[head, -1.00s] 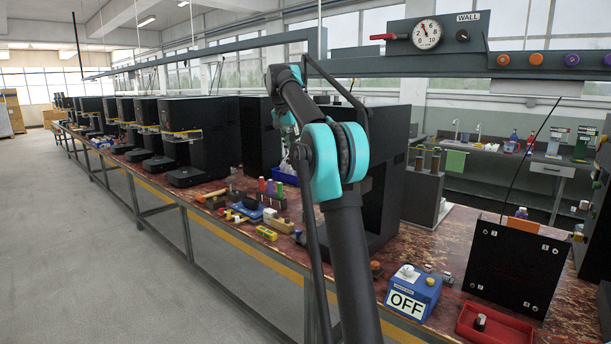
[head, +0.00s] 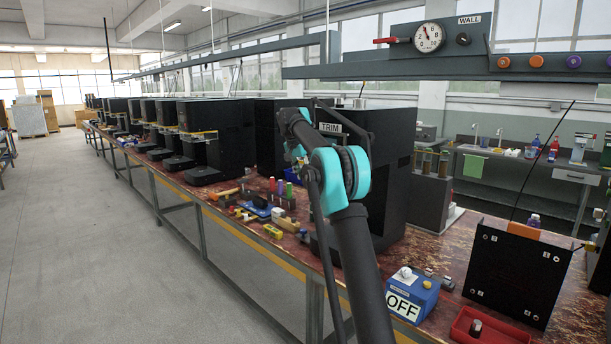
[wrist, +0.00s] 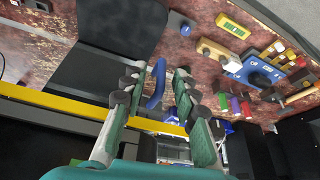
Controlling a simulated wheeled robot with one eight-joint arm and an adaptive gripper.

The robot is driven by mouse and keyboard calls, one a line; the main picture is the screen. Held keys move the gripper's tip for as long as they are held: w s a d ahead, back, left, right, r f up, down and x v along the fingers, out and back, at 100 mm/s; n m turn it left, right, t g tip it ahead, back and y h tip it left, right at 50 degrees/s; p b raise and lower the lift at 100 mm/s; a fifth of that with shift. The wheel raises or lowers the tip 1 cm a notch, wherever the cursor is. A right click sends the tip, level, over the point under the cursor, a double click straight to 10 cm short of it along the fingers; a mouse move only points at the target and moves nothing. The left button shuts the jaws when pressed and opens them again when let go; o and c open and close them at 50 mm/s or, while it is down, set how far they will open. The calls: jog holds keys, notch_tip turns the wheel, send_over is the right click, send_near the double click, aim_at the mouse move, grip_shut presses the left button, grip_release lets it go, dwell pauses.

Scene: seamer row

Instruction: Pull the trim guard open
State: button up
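The trim machine, a black housing with a white TRIM label (head: 331,127), stands on the bench behind my arm in the head view. In the wrist view a yellow bar (wrist: 50,99) crosses the picture, and a blue handle (wrist: 155,86) stands out from it. I take these as the guard's edge and handle. My gripper (wrist: 159,78) is open, with its green fingers either side of the blue handle. A gap shows on both sides, and I cannot see any contact. In the head view my arm hides the guard and most of the gripper.
A blue box with an OFF sign (head: 406,304), a red tray (head: 490,326) and a black panel (head: 515,270) stand to the right. Small tools and several spools lie left of the machine, including a yellow block (head: 273,231). The floor aisle (head: 130,260) at left is clear.

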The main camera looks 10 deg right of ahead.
grip_shut()
jog(key=shift+a, duration=0.1)
dwell(0.3)
jog(key=s+a+n+t+y, duration=0.1)
jog(key=s+a+n, duration=0.25)
jog(key=s, duration=0.25)
jog(key=s+a+n+y, duration=0.1)
jog(key=s+a+n, duration=0.2)
jog(key=s+a, duration=0.3)
jog(key=s+d+n+y, duration=0.2)
jog(key=s+n, duration=0.4)
jog(key=s, duration=1)
jog(key=shift+s+y, duration=0.3)
